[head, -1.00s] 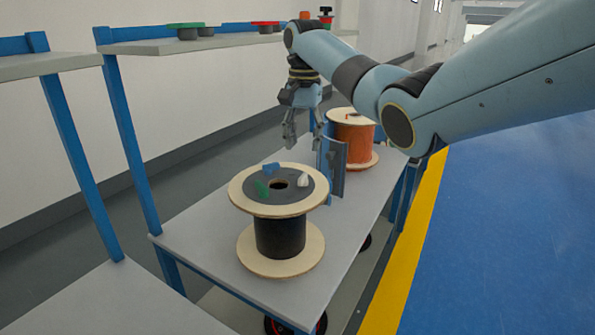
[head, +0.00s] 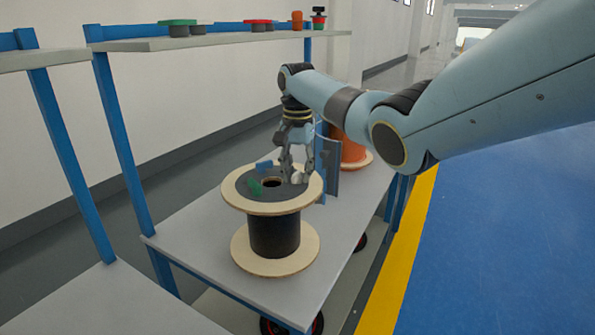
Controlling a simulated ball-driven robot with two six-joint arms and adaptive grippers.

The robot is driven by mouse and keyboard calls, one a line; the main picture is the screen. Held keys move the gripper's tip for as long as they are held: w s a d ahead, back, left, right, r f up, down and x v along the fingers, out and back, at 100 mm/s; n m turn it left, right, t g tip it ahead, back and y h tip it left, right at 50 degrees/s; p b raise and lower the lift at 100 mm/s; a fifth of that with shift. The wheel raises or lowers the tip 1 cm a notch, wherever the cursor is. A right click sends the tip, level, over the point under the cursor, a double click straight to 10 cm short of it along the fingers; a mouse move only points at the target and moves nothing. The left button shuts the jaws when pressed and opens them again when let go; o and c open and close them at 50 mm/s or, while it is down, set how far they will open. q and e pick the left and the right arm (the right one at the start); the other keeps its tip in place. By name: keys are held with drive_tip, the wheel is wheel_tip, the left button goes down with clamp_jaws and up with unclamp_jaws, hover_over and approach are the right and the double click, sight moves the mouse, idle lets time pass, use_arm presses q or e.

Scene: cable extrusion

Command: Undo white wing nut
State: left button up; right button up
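The white wing nut (head: 299,178) sits on the dark top disc of the near cable spool (head: 274,235), on the disc's right side. My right gripper (head: 294,178) points down at the nut, with its fingers at the nut's level. Part of the nut is hidden behind the fingers. I cannot tell whether the fingers are open or shut, or whether they touch it. A green wing nut (head: 255,187) and a blue wing nut (head: 264,166) sit on the same disc, left of the gripper. My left gripper is not in view.
The spool stands on a grey cart table (head: 200,217). A blue upright panel (head: 331,165) stands close behind the gripper, with an orange spool (head: 355,150) beyond. A shelf (head: 190,42) with small coloured parts is at the back left. The table's front left is clear.

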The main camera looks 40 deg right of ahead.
clamp_jaws()
